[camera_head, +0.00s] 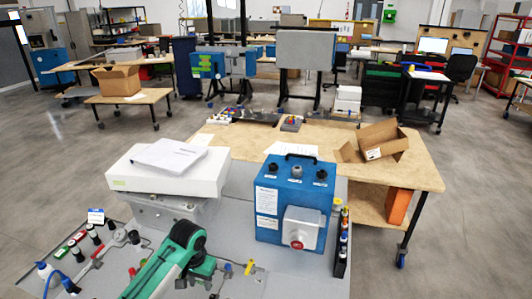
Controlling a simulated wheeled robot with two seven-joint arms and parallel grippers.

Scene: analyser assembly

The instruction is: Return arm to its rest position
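My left arm, green and black, reaches up from the bottom edge left of centre. My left gripper (204,268) is at its dark end, low over the grey worktop (235,225); its fingers are too small and dark to read. I see nothing clearly held in it. It is in front of the white box-shaped device (150,180) and to the left of the blue analyser box (290,200). My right arm and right gripper are not in view.
Bottles and small parts (95,235) crowd the worktop's left side. A yellow piece (249,267) lies right of the gripper. A rack of coloured items (342,240) stands beside the blue box. Behind is a wooden table (240,140) with an open cardboard box (378,143).

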